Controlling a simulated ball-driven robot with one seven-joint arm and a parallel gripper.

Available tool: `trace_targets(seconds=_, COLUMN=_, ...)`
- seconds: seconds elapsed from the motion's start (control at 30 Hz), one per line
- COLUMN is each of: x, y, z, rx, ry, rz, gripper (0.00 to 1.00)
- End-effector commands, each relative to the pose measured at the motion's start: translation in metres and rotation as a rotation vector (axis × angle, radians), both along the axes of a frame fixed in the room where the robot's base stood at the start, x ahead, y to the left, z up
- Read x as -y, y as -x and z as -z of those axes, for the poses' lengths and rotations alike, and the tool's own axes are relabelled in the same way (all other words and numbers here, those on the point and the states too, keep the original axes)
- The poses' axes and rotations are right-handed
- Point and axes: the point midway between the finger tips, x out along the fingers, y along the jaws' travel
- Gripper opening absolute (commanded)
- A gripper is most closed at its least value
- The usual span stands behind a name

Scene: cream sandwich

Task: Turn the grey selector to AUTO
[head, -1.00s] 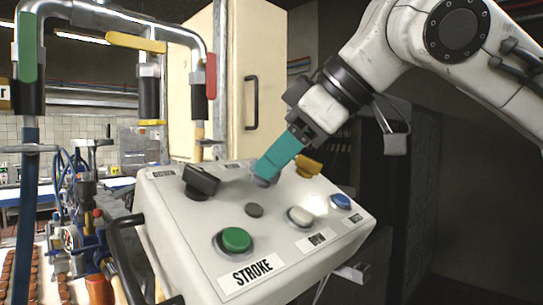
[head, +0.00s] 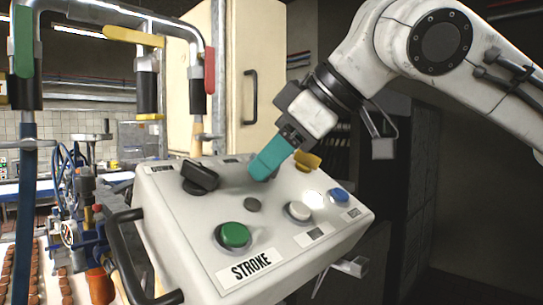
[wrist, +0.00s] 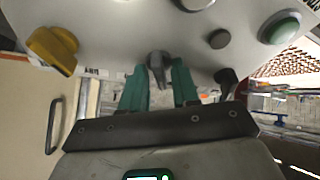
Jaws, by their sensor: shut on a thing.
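The grey selector (wrist: 157,62) is on the sloping white control panel (head: 300,258). In the wrist view its grey knob shows between the teal fingers of my gripper (wrist: 160,82), which are shut on it. In the head view my gripper (head: 262,172) reaches down to the back middle of the panel and its fingers hide the selector. The small labels around the selector are too small or covered to read, so I cannot tell which mark it points at.
A black selector (head: 200,176) is left of my gripper and a yellow one (head: 307,161) close on its right. A green STROKE button (head: 234,235), a white button (head: 299,211) and a blue button (head: 339,195) are nearer the front. A black handle (head: 122,255) edges the panel's left.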

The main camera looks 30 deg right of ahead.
Motion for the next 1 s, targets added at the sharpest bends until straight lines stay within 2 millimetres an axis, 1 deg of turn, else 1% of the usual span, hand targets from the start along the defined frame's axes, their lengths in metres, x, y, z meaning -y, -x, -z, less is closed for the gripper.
trace_targets(seconds=0.17, x=-0.0005, y=0.0001, z=0.0008, rx=-0.003, ry=-0.015, rz=0.026, gripper=0.00)
trace_targets(seconds=0.37, x=-0.0012, y=0.0003, z=0.0025, rx=-0.018, ry=-0.062, rz=0.111, gripper=0.00)
trace_targets(seconds=1.0, x=-0.0039, y=0.0011, z=0.0027, rx=-0.110, ry=-0.337, rz=0.611, gripper=0.00)
